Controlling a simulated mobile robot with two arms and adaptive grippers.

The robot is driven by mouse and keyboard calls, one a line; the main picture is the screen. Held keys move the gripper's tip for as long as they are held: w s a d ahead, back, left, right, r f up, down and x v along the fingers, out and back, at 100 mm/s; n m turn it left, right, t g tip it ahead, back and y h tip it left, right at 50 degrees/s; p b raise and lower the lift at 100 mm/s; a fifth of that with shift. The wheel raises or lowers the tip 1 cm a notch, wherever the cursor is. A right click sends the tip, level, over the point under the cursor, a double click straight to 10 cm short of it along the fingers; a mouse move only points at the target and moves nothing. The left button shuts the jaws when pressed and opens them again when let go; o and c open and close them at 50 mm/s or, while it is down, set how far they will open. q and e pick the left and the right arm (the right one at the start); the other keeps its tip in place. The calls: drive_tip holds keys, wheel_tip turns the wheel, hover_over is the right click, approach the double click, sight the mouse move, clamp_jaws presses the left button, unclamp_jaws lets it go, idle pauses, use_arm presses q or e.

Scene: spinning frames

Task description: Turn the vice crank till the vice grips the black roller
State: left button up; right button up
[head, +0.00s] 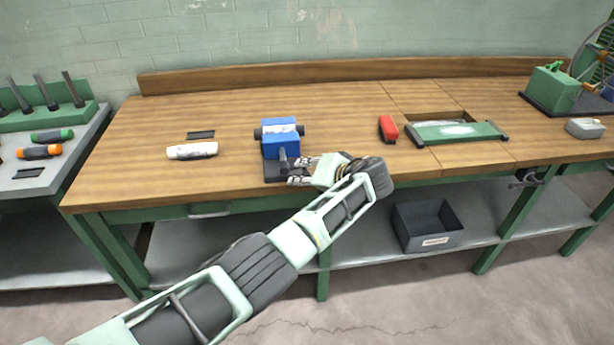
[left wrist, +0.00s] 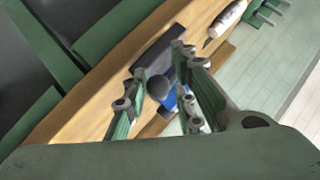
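The blue vice (head: 281,147) stands on a dark base near the front edge of the workbench. The black roller (head: 258,134) shows as dark ends sticking out at both sides of the vice's top; its middle is hidden. The vice crank (head: 283,162) is at the front of the vice, with a dark round end (left wrist: 158,88) in the left wrist view. My left gripper (head: 298,170) is at the crank, coming from the right. In the left wrist view its fingers (left wrist: 158,92) are apart on either side of that end; firm contact does not show. My right gripper is not in view.
A white tube (head: 192,151) and a dark flat piece (head: 201,135) lie left of the vice. A red object (head: 388,129) and a green-framed tray (head: 456,132) lie to the right. A grey bin (head: 427,226) is on the lower shelf.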

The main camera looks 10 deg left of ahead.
use_arm(q)
drive_tip(key=shift+o, duration=0.3)
drive_tip(key=shift+w+r, duration=0.1)
wheel_tip(320, 180, up, 10)
drive_tip(key=shift+f, duration=0.1)
drive_tip(key=shift+o, duration=0.2)
